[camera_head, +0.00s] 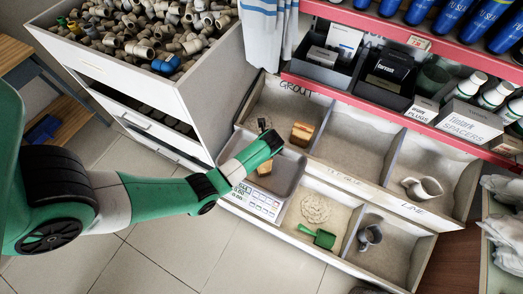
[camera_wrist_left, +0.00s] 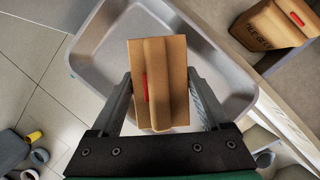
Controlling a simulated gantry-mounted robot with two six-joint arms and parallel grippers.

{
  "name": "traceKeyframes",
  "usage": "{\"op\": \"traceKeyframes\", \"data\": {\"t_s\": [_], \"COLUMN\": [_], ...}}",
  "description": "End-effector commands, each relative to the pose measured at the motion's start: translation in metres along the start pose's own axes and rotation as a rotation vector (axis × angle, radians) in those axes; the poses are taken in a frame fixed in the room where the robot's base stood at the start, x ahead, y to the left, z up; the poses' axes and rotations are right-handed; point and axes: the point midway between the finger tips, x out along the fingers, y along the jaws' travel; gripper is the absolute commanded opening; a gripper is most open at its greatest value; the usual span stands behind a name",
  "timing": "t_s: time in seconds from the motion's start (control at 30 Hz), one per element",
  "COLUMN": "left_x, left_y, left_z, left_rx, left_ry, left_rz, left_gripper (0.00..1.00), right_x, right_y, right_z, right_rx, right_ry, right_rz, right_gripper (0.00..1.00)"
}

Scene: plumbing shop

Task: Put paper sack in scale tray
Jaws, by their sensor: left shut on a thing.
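My left gripper (camera_head: 266,156) is over the metal scale tray (camera_head: 287,168), shut on a brown paper sack (camera_head: 264,169). In the left wrist view the sack (camera_wrist_left: 172,60), with a red mark, sits between the two fingers (camera_wrist_left: 160,88). The tray (camera_wrist_left: 88,65) shows around and beneath it. I cannot tell whether the sack's base touches the tray floor. A second brown sack (camera_head: 302,133) stands in the bin compartment marked GROUT; it also shows at the upper right of the left wrist view (camera_wrist_left: 268,27). My right gripper is not in view.
The scale's keypad (camera_head: 255,202) faces the front. Divided bins hold a powder heap (camera_head: 316,208), a green scoop (camera_head: 319,237), a metal mug (camera_head: 370,235) and a pale jug (camera_head: 422,188). A drawer cabinet of pipe fittings (camera_head: 150,32) stands left; red shelves (camera_head: 365,101) are behind.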

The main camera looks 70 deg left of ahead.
Motion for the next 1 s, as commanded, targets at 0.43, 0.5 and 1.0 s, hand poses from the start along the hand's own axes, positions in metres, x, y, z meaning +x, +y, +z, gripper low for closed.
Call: {"op": "traceKeyframes", "data": {"t_s": [0.43,0.5,1.0], "left_x": [0.000,-0.006,-0.112], "left_y": [0.000,0.000,-0.001], "left_z": [0.000,0.001,0.002], "left_rx": [0.000,0.000,0.000], "left_ry": [0.000,0.000,-0.001], "left_rz": [0.000,0.000,-0.001], "left_gripper": [1.00,1.00,1.00], "right_x": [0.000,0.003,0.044], "right_y": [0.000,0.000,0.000], "right_z": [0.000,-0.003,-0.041], "right_rx": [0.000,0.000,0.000], "right_ry": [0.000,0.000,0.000], "right_rz": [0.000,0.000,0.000], "right_gripper": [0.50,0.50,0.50]}}
